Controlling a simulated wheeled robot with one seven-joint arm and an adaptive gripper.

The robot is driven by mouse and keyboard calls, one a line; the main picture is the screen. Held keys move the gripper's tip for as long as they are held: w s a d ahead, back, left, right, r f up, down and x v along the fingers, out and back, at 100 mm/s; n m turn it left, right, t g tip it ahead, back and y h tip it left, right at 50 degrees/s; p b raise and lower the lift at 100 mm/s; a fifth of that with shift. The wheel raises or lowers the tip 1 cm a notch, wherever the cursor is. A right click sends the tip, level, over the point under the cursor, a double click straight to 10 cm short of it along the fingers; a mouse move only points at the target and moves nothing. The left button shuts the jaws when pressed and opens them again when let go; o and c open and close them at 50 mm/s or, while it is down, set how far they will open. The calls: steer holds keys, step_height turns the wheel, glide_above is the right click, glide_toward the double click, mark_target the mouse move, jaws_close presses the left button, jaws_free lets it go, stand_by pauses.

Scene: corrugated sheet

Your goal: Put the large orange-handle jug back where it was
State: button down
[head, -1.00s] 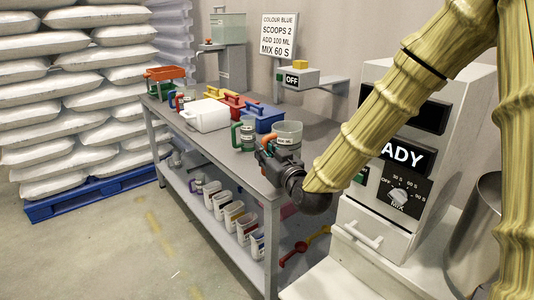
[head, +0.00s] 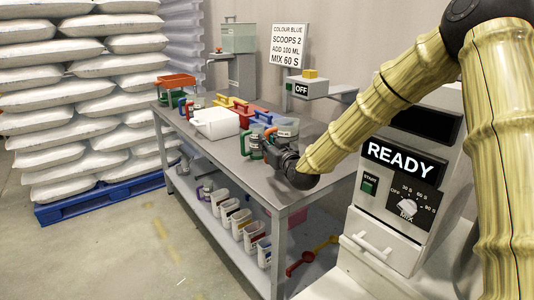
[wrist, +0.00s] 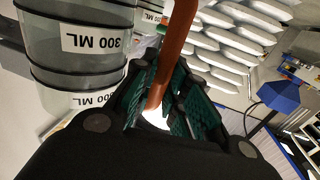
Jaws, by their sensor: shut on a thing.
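The large clear jug (head: 287,124) with the orange handle (head: 269,133) is at the near right end of the grey table, behind my gripper (head: 280,150). In the wrist view my gripper (wrist: 165,105) is shut on the orange handle (wrist: 180,35). The clear jug body (wrist: 85,45) fills the left of that view, with 300 ML labels. A green-handle jug (head: 255,145) stands close to its left in the head view. I cannot tell whether the held jug touches the table top.
The grey table (head: 222,160) also holds a white container (head: 215,123), coloured bins (head: 258,122) and an orange-topped item (head: 176,82). A scale (head: 305,88) stands behind. The mixer (head: 405,165), reading READY, is close at right. The table's front strip is clear.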

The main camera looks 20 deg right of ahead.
steer(key=shift+w+f, duration=0.1)
steer(key=shift+f, duration=1.85)
steer(key=c, duration=1.4)
jaws_free()
steer(key=shift+c, duration=0.2)
steer(key=s+d, duration=0.1)
steer(key=s, duration=1.1)
steer(key=shift+d, duration=0.4)
